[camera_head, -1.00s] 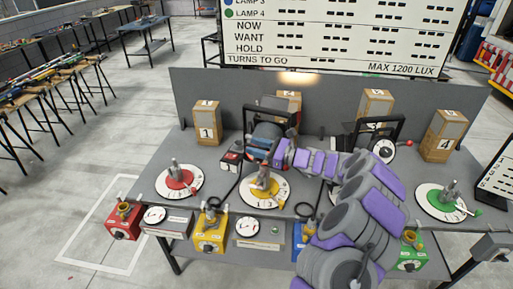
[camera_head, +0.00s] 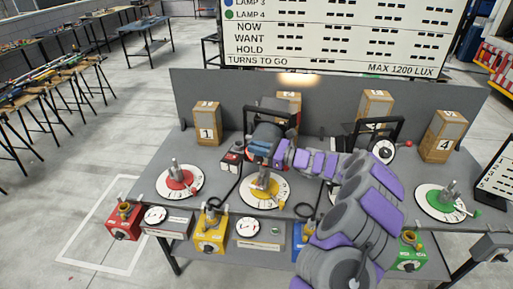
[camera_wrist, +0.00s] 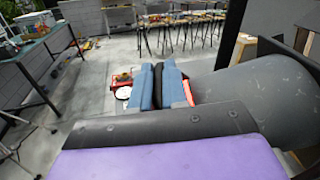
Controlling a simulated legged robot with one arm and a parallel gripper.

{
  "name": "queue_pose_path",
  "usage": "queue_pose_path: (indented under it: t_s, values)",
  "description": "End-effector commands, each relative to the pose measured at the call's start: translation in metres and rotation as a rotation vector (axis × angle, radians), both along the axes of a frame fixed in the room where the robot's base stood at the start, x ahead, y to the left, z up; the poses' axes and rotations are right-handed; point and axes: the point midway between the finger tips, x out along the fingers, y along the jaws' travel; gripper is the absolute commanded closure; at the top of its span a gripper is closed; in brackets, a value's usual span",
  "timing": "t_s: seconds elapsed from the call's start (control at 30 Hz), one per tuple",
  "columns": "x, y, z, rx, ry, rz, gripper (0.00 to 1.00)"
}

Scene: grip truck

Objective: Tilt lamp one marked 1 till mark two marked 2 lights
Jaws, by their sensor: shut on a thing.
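My gripper (camera_head: 262,143) reaches over the bench to a dark lamp in a black yoke (camera_head: 297,120). In the wrist view its blue fingers (camera_wrist: 160,84) are shut on a black bar (camera_wrist: 157,88) between them. The large grey lamp housing (camera_wrist: 255,98) fills the right of that view, beside the fingers. The lamp's own number is not readable. Mark two (camera_head: 288,98), a wooden box, stands behind the lamp and is mostly hidden by it. A warm glow (camera_head: 297,78) shows at the top of the back panel above mark two.
Wooden boxes 1 (camera_head: 207,124) and 4 (camera_head: 445,137) stand at either side. Red (camera_head: 179,180), yellow (camera_head: 265,187) and green (camera_head: 440,200) dial bases sit along the bench. Another black yoke (camera_head: 399,131) stands right of my arm. My arm hides part of the bench.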

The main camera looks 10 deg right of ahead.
Motion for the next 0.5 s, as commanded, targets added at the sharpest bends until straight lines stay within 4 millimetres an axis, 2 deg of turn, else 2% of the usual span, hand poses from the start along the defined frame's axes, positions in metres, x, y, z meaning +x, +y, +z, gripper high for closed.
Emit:
queue_pose_path:
  t_s: [0.5]
  values:
    - [0.014, -0.009, 0.026, 0.114, 0.182, -0.004, 1.0]
